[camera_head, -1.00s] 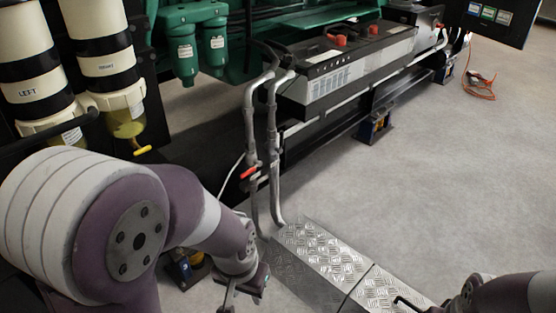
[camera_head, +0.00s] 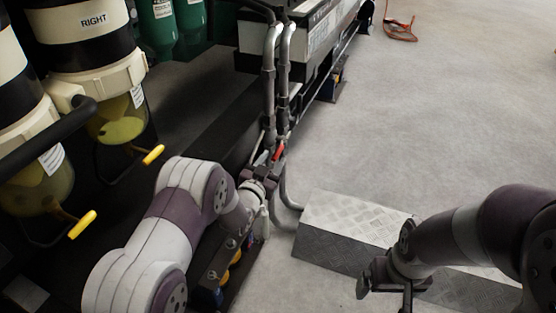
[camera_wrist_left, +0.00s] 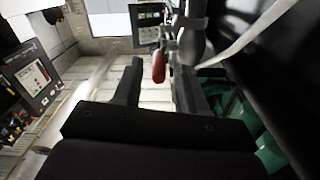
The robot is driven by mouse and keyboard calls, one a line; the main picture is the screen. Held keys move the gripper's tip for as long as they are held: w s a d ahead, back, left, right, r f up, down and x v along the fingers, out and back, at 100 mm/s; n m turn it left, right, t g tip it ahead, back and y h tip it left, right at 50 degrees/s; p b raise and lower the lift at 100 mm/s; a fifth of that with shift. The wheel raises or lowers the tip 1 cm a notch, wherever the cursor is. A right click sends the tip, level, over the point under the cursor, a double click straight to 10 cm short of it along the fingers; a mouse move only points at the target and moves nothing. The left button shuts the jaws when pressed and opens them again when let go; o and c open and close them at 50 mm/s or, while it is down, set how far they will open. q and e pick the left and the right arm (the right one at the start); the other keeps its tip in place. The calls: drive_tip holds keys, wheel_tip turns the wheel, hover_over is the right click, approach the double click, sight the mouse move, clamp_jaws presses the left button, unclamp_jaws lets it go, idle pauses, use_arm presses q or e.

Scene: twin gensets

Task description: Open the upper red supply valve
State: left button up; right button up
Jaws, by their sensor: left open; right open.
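The red valve handle (camera_head: 279,151) is on the grey vertical pipes (camera_head: 270,95) beside the battery rack. In the left wrist view the red handle (camera_wrist_left: 158,68) hangs between the two fingers of my left gripper (camera_wrist_left: 158,92), which are apart. In the head view my left gripper (camera_head: 262,172) is right by the handle, partly hidden by its own wrist. I cannot tell whether a finger touches the handle. My right gripper (camera_head: 388,285) is open and empty at lower right, in front of the metal step. Only one red handle shows.
A tread-plate step (camera_head: 350,218) stands right of the pipe foot. Filter bowls with yellow drain levers (camera_head: 153,155) are at left. A black-and-white battery box (camera_head: 300,45) is behind the pipes.

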sight(280, 147)
use_arm(q)
drive_tip(key=b+x, duration=0.1)
drive_tip(key=x, duration=0.3)
drive_tip(key=shift+w+d+f+b, duration=0.15)
drive_tip(key=shift+w+b, duration=0.15)
drive_tip(key=shift+b, duration=0.1)
drive_tip(key=shift+w+d, duration=0.1)
drive_tip(key=shift+w, duration=0.2)
use_arm(e)
wheel_tip(280, 147, down, 3)
drive_tip(key=shift+r, duration=0.1)
